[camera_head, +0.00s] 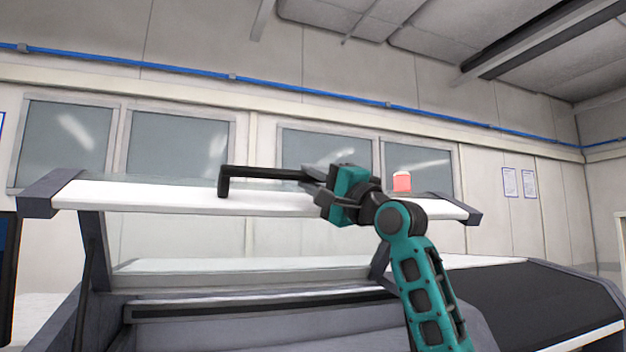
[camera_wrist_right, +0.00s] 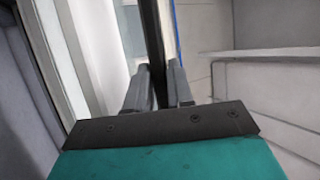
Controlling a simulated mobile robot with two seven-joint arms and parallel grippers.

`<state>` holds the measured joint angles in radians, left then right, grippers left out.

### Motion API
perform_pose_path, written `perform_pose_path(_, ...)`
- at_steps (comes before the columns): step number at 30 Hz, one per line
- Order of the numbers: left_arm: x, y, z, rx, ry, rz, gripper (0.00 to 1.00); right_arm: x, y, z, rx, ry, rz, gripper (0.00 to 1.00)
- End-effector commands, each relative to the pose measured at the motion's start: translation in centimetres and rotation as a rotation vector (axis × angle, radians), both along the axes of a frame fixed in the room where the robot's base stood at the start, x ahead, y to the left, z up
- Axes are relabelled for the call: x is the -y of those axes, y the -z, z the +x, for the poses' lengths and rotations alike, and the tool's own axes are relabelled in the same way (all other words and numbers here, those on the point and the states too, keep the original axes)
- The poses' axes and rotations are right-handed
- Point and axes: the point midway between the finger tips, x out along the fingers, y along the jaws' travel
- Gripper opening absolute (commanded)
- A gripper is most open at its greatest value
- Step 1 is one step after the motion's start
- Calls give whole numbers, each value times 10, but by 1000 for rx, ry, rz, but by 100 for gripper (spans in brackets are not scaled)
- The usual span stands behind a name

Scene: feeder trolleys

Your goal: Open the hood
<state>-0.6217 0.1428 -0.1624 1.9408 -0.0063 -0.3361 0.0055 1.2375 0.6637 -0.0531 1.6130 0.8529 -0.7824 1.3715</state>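The hood (camera_head: 140,195) is a long white panel with dark end caps. It stands raised above the machine body (camera_head: 240,310), with an open gap below it and dark supports at both sides. A black bar handle (camera_head: 262,170) runs along the hood's front. My right gripper (camera_head: 314,182) is at the handle's right part, and its own fingers hide that end. In the right wrist view the black handle (camera_wrist_right: 152,35) runs between the two grey fingers (camera_wrist_right: 160,88), which close around it. My left gripper is not in view.
A dark sloped surface (camera_head: 530,295) extends at the right of the machine. A red lamp (camera_head: 402,181) shows behind the hood's right part. Windows (camera_head: 66,140) and a wall with a blue pipe (camera_head: 290,92) stand behind. The space above the hood is clear.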

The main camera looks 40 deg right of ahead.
Motion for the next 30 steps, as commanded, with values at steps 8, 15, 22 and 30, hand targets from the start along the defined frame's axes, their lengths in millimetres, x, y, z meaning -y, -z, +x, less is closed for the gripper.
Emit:
perform_pose_path(8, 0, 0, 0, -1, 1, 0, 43, 0, 0, 0, -1, 0, 0, 0)
perform_pose_path(15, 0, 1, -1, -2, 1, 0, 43, 0, 1, 0, -2, 0, 0, 0)
perform_pose_path(22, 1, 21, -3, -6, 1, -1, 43, -2, 19, -5, 21, -2, -6, 0)
perform_pose_path(30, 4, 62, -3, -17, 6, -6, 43, -6, 57, -20, 90, -4, -23, 0)
